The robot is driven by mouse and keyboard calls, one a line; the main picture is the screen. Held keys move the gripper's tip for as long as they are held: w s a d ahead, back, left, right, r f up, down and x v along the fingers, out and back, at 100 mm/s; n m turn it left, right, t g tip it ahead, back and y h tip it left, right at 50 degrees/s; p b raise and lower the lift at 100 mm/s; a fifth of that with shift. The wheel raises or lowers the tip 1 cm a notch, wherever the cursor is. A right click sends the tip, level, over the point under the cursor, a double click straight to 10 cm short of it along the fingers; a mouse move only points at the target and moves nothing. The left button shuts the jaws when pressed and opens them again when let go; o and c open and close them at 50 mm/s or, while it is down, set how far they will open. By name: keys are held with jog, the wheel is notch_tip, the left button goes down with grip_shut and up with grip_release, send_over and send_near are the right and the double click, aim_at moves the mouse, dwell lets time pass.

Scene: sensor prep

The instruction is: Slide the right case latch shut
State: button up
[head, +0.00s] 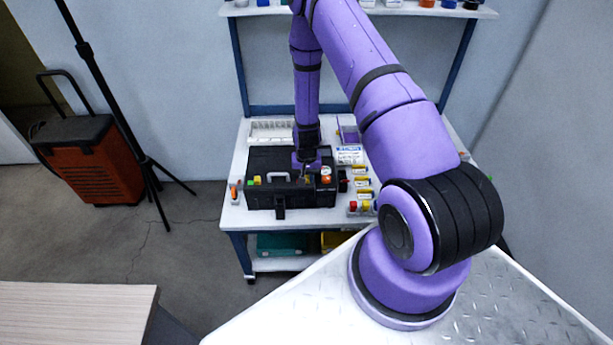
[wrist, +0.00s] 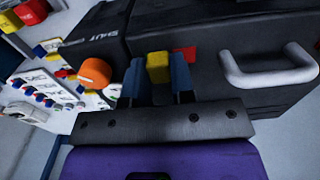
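The black case (head: 262,200) stands on the white table, with a grey handle (head: 279,177) that also shows in the wrist view (wrist: 270,72). The right latch is a yellow block (wrist: 158,66) on the case in the wrist view. A red mark (wrist: 186,53) is beside it on the handle side, and a "SHUT" label (wrist: 103,37) is on the other side. My gripper (wrist: 158,85) has its two blue fingers against both sides of the yellow block. In the head view my gripper (head: 305,173) is at the case's right part and hides this latch.
An orange knob (wrist: 95,72) is close beside my gripper; it also shows in the head view (head: 326,173). Yellow and red parts (head: 361,183) stand right of the case. A white rack (head: 272,130) is behind it. A shelf (head: 400,11) crosses above.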

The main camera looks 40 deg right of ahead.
grip_shut()
jog(key=shift+w+a, duration=0.75)
jog(key=shift+a, duration=0.35)
jog(key=o, duration=0.7)
grip_release()
jog(key=shift+a, duration=0.1)
jog(key=shift+o, duration=0.2)
